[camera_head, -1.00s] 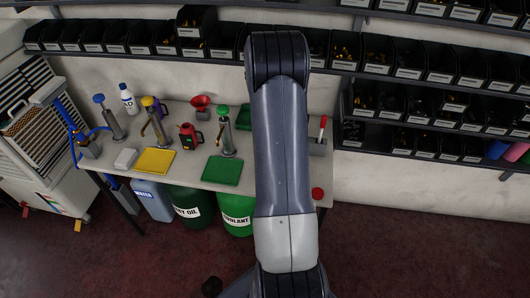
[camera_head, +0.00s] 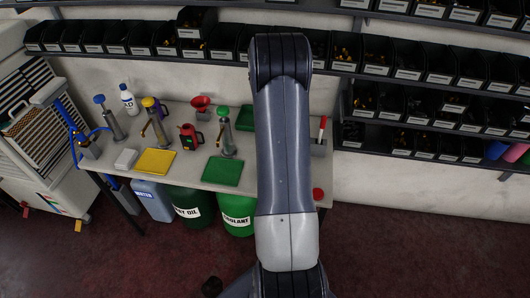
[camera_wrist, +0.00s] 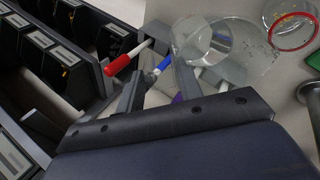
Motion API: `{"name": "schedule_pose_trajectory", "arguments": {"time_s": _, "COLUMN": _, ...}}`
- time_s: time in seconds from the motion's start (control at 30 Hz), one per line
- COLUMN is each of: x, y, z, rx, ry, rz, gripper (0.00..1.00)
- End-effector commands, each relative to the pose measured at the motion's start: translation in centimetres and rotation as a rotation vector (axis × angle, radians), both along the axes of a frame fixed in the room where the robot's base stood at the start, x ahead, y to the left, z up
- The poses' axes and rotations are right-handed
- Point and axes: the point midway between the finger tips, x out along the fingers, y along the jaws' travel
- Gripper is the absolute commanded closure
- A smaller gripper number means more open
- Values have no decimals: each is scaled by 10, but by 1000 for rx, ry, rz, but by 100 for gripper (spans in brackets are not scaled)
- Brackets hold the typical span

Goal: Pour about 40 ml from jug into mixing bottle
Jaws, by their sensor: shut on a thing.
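In the wrist view, my gripper (camera_wrist: 160,76) reaches in from below with its two fingers spaced apart. It is shut on what looks like a clear jug (camera_wrist: 202,42), whose see-through wall shows beside the right finger. Its tilt and liquid level are hard to read. Another clear round vessel (camera_wrist: 250,50) overlaps it from this angle. A clear vessel with a red ring (camera_wrist: 292,30) stands at the top right; I cannot tell which is the mixing bottle. In the head view my arm hides the gripper and these vessels.
A red-capped marker (camera_wrist: 122,60) and a blue marker (camera_wrist: 160,68) are close to the left finger. Dark shelf bins (camera_wrist: 60,55) stand at left. Pumps, a green mat (camera_head: 222,170), a yellow mat (camera_head: 155,161) and a red can (camera_head: 190,140) occupy the table's left part.

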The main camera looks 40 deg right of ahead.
Motion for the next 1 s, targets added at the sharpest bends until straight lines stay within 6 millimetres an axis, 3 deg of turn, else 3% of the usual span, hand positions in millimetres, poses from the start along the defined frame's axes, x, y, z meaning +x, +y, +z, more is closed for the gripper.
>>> {"name": "schedule_pose_trajectory", "arguments": {"time_s": 0.5, "x": -11, "y": -36, "z": -53, "rx": 254, "ry": -67, "rz": 5, "gripper": 100}}
{"name": "schedule_pose_trajectory", "arguments": {"time_s": 0.8, "x": -15, "y": -54, "z": -71, "rx": 412, "ry": -108, "rz": 10, "gripper": 100}}
{"name": "schedule_pose_trajectory", "arguments": {"time_s": 1.0, "x": -16, "y": -63, "z": -56, "rx": 514, "ry": -138, "rz": 19, "gripper": 100}}
